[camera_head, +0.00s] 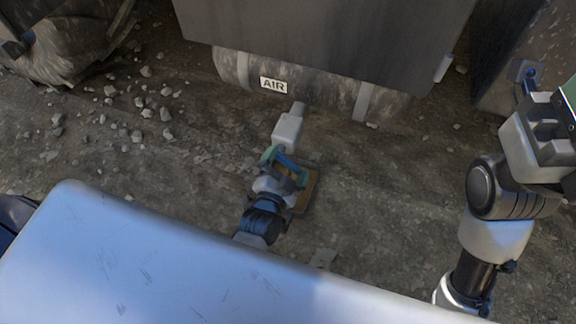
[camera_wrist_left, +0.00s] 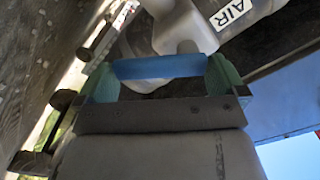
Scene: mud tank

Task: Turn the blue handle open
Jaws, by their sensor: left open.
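The blue handle (camera_head: 288,161) sits at the lower end of a pale grey valve body (camera_head: 288,130), under the tank marked AIR (camera_head: 235,66). My left gripper (camera_head: 285,168) is open, with its green fingertips on either side of the handle. In the left wrist view, the blue handle (camera_wrist_left: 158,67) spans the space between the two green fingertips (camera_wrist_left: 163,78). I cannot tell whether the fingers touch it. My right gripper (camera_head: 560,108) is at the right edge, partly cut off, and its jaw state is unclear.
A large dark grey panel (camera_head: 330,30) hangs above the tank. A grey fitting with a blue part (camera_head: 529,74) is beside my right gripper. A brown flat piece (camera_head: 307,190) lies behind my left gripper. The muddy ground has scattered stones (camera_head: 147,113).

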